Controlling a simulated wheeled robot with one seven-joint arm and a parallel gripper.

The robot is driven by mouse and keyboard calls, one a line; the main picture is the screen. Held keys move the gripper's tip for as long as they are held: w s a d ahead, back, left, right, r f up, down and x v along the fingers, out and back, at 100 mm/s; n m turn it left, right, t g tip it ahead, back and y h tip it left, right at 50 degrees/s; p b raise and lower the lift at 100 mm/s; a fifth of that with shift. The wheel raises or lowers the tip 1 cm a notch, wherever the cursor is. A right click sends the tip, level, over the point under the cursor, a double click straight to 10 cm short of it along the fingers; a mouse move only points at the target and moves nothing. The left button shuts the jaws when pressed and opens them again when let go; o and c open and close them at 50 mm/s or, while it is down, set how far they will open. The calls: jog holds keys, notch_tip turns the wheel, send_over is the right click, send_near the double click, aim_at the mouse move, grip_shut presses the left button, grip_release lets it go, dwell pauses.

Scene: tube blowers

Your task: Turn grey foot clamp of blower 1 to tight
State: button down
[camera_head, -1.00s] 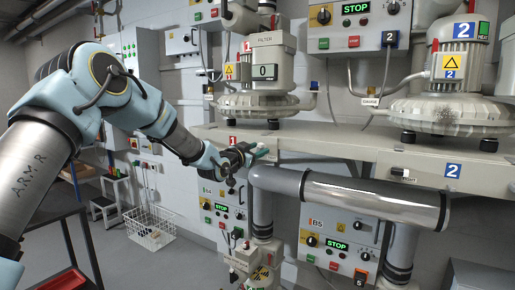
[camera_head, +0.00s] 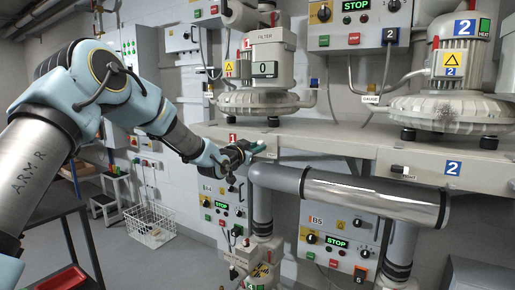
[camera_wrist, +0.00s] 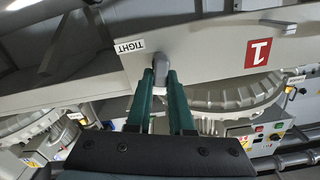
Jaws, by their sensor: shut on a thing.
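The grey foot clamp (camera_wrist: 161,68) of blower 1 is a small grey lever on the pale beam, seen in the wrist view. A white TIGHT label (camera_wrist: 129,46) is just left of it, and a red "1" plate (camera_wrist: 258,52) is to its right. My gripper (camera_wrist: 162,84) has its two green fingers closed on either side of the lever. In the head view, my gripper (camera_head: 257,147) is at the beam's front face below blower 1 (camera_head: 257,101). The clamp is hidden there behind the fingers.
The pale beam (camera_head: 330,142) carries both blowers; blower 2 (camera_head: 450,112) stands at the right. A thick silver pipe (camera_head: 375,200) runs below the beam, right of my gripper. A wire basket (camera_head: 150,232) stands on the floor at left.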

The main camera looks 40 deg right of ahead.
jog(key=shift+f, duration=0.1)
jog(key=m+b, duration=0.5)
jog(key=b, duration=0.2)
jog(key=m+b, duration=0.4)
jog(key=b, duration=0.4)
jog(key=f+m+b, duration=0.1)
jog(key=m+b, duration=0.4)
jog(key=b, duration=0.3)
jog(key=shift+s+d+f+m, duration=0.1)
jog(key=shift+s+d+m, duration=0.05)
jog(key=shift+s+m, duration=0.2)
jog(key=c, duration=0.8)
grip_release()
